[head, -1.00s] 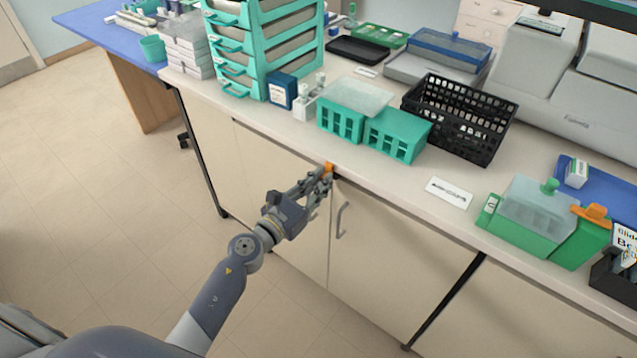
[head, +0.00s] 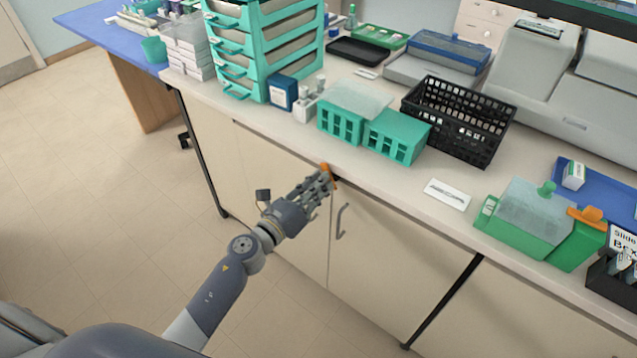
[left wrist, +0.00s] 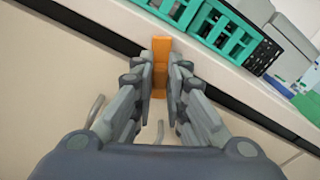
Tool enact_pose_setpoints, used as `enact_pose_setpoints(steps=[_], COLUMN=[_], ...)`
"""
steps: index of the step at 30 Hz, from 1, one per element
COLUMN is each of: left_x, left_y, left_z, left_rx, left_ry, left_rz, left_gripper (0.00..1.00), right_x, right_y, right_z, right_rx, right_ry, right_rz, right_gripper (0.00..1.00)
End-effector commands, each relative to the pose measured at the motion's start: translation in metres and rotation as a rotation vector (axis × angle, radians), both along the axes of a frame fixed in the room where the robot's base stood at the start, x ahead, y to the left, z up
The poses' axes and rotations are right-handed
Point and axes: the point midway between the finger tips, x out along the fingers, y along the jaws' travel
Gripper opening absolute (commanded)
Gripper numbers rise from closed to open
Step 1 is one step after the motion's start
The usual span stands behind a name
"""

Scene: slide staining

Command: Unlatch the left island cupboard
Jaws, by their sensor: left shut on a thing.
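The left island cupboard (head: 270,180) is the pale double-door front under the bench top. Its doors look closed, and a grey bar handle (head: 341,220) shows on the right door. An orange latch (head: 326,170) sits at the top of the doors, just under the counter edge. My left gripper (head: 325,180) is at the latch. In the left wrist view the orange latch (left wrist: 160,75) stands between the fingertips, which are shut on it. The fingers partly hide the latch in the head view. My right gripper is not in view.
The counter edge (head: 400,196) runs just above the gripper. Teal racks (head: 397,137), a black basket (head: 458,120) and a green staining box (head: 525,215) stand on the bench. The floor (head: 90,200) left of the cupboard is clear.

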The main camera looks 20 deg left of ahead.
Motion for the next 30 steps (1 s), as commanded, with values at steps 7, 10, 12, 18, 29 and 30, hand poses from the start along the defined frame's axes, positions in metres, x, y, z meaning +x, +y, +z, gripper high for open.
enact_pose_setpoints(steps=[7,10,12,18,29,30], left_x=[0.000,0.001,0.001,0.001,0.001,0.001], left_y=[0.001,0.001,0.002,0.002,0.002,0.002], left_z=[0.000,0.000,0.000,0.000,-0.002,-0.002], left_rx=[-0.223,-0.311,-0.374,-0.552,-0.847,-0.875], left_ry=[0.081,0.114,0.137,0.201,0.308,0.319], left_rz=[0.001,0.001,0.002,0.001,0.001,0.001], left_gripper=[0.00,0.00,0.00,0.00,0.00,0.00], right_x=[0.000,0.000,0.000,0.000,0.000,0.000], right_y=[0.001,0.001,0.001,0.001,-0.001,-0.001], right_z=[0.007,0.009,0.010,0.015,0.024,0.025], right_rx=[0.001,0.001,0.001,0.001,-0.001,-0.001], right_ry=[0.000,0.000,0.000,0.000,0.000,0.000], right_rz=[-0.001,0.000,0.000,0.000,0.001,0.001], right_gripper=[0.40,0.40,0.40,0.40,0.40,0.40])
